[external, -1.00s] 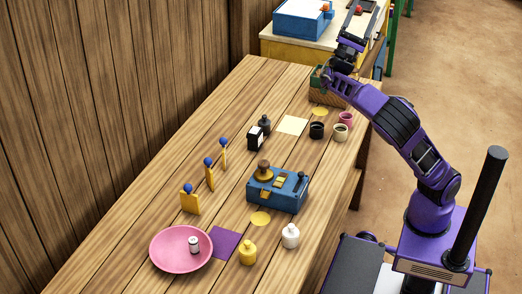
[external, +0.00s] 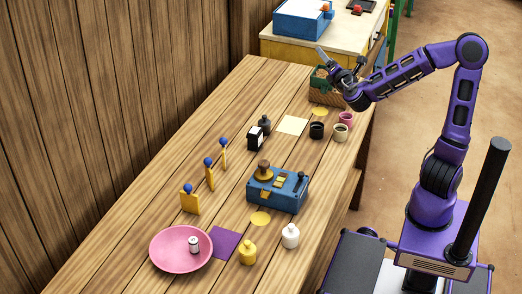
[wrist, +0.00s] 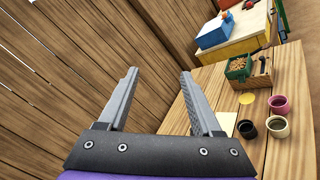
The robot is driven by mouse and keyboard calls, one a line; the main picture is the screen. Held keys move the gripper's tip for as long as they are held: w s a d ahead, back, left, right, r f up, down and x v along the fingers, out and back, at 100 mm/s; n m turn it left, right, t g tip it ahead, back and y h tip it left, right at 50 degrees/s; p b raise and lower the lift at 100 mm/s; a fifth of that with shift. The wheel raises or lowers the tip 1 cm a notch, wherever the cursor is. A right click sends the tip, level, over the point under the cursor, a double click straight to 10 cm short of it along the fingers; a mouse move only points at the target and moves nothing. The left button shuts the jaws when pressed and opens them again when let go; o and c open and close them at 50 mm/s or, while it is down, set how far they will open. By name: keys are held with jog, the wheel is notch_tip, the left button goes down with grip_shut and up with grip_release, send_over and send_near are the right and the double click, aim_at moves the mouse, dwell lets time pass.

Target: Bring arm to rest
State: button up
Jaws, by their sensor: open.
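Behind the fingers are the plank wall and part of the table.
Near the basket stand black (external: 317,130), cream (external: 341,132) and pink (external: 346,119) cups. A blue device (external: 290,196) sits mid-table. A pink bowl (external: 170,252) is at the near end. A second table with a blue box (external: 301,18) is behind.

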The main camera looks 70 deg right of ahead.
jog(key=s+a+f+m+g+y+b, duration=0.25)
jog(key=s+f+m+g+y, duration=0.55)
jog(key=s+f, duration=0.45)
jog(key=s+a+m+t+y, duration=0.1)
jog(key=s+a+m+y, duration=0.2)
jog(key=a, duration=0.7)
jog(key=s+a+m+t+y, duration=0.1)
jog(key=a+m, duration=0.4)
jog(key=a, duration=0.5)
jog(key=shift+s+a+f+m+y, duration=0.15)
jog(key=shift+s+a+m+y, duration=0.15)
jog(key=shift+s+y, duration=0.75)
jog(key=shift+w, duration=0.15)
